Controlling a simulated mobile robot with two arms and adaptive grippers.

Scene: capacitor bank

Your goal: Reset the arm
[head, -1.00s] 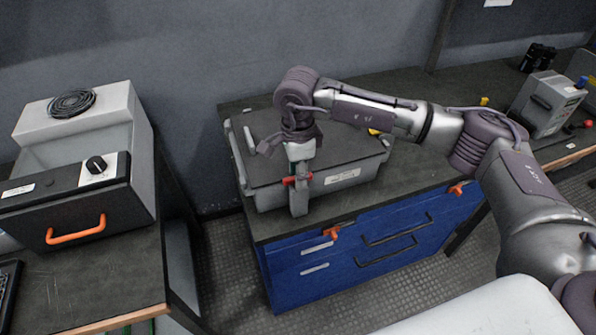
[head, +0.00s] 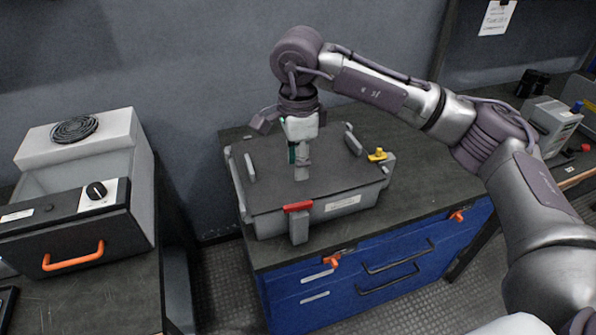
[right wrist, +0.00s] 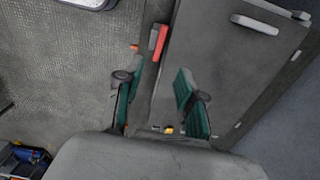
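My right arm reaches in from the right in the head view, with its elbow raised. My right gripper (head: 301,172) points down above the lid of the grey case (head: 262,190). In the right wrist view, the two green-padded fingers of the right gripper (right wrist: 157,82) stand apart with nothing held between them. The red-topped latch (head: 298,207) on the front of the case is clear of the gripper, and it also shows beyond the fingers in the right wrist view (right wrist: 159,42). My left gripper is not in view.
The case stands on a dark worktop (head: 420,194) above blue drawers (head: 375,258). A yellow knob (head: 377,155) is at the case's right side. A grey device with an orange handle (head: 73,257) stands on the left bench. A grey instrument (head: 548,124) is at the right.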

